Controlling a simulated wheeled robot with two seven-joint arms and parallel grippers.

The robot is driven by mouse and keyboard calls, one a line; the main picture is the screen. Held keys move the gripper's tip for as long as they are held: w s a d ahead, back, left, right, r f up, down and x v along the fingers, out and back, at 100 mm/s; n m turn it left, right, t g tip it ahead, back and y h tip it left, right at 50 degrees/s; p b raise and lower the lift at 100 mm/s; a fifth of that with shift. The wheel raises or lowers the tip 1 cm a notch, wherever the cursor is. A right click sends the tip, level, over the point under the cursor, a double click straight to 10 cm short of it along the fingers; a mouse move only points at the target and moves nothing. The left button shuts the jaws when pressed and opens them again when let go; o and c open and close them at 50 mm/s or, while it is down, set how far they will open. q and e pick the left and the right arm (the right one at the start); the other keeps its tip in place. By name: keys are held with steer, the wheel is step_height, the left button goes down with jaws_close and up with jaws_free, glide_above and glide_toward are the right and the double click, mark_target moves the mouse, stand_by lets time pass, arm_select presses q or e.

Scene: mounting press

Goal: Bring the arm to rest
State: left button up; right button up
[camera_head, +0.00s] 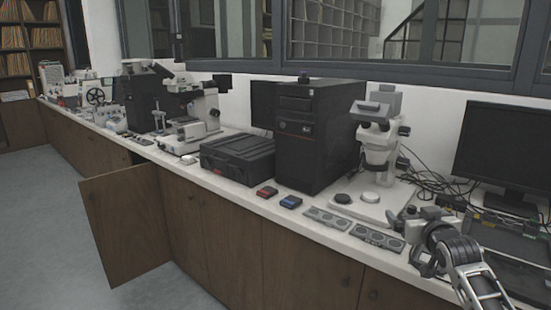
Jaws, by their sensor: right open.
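My right gripper (402,216) is at the lower right, over the front part of the white counter (232,183). Its arm comes in from the bottom right corner. The gripper is open and I see nothing held in it. Its fingers are small in the picture and lie just right of a grey panel with round dials, close to the white microscope's base. I cannot tell whether they touch the counter. My left gripper is not in view.
A microscope (378,150), a black computer tower (312,135), a black case (238,158), a red box (267,192), a blue box (291,202) and a monitor (503,150) stand on the counter. Cables lie near my right arm. A cabinet door (125,222) hangs open; the floor (45,220) is clear.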

steer(key=s+a+f+n+g+y, duration=0.2)
steer(key=s+a+f, duration=0.5)
steer(key=s+f, duration=0.55)
steer(key=s+a+f+n+g+y, duration=0.1)
steer(key=s+a+f+g, duration=0.1)
steer(key=s+a+f, duration=0.85)
steer(key=s+a+f+g+y, duration=0.1)
steer(key=s+f, duration=0.2)
steer(key=s, duration=1.2)
steer(key=shift+s+a+m+g, duration=0.2)
steer(key=shift+m+g, duration=0.1)
